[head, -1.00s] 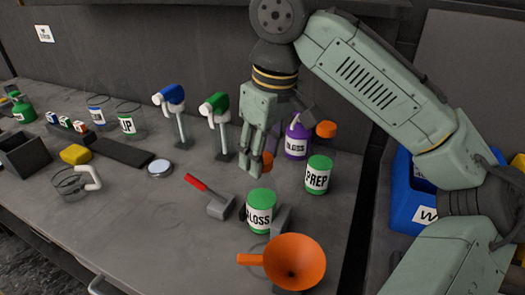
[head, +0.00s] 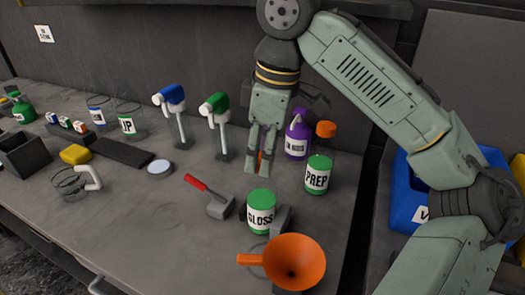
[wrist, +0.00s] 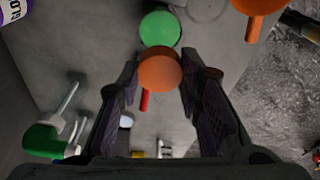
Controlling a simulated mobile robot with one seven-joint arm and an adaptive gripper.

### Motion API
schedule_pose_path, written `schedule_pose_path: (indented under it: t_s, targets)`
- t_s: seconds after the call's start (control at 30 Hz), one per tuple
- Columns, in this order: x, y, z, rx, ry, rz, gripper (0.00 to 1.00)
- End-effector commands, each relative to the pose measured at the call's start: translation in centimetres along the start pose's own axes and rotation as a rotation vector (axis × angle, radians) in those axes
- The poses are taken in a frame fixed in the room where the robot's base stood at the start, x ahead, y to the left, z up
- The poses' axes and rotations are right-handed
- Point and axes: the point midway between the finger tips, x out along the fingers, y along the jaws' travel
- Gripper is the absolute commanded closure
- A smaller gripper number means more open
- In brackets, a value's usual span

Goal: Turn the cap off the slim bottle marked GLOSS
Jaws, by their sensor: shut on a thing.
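My gripper (head: 260,168) points down over the bench, shut on an orange cap (head: 260,160). The cap shows as a round orange disc (wrist: 160,69) between the fingertips in the wrist view. No bottle body shows under it. A purple bottle (head: 298,137) stands behind and right of my gripper. Its label is hard to read in the head view, but the wrist view shows "GLO" on a label (wrist: 14,12) at the top left. A wider green-lidded can (head: 261,214) marked GLOSS stands in front of my gripper.
A green PREP can (head: 318,176) and an orange-topped bottle (head: 326,130) stand at right. An orange funnel (head: 290,262) is at the front. A red-handled tool (head: 210,196) lies left of the GLOSS can. Bench between the tool and spray posts is clear.

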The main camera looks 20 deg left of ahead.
Motion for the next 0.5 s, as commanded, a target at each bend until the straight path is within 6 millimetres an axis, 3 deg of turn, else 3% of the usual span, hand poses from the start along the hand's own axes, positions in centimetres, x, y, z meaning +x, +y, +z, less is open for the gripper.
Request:
schedule_pose_path:
  t_s: [0.3, 0.5]
  targets:
    - [-0.02, 0.01, -0.01, -0.468, -0.002, -0.072, 1.0]
    - [0.01, 0.0, 0.0, -0.675, -0.002, -0.104, 1.0]
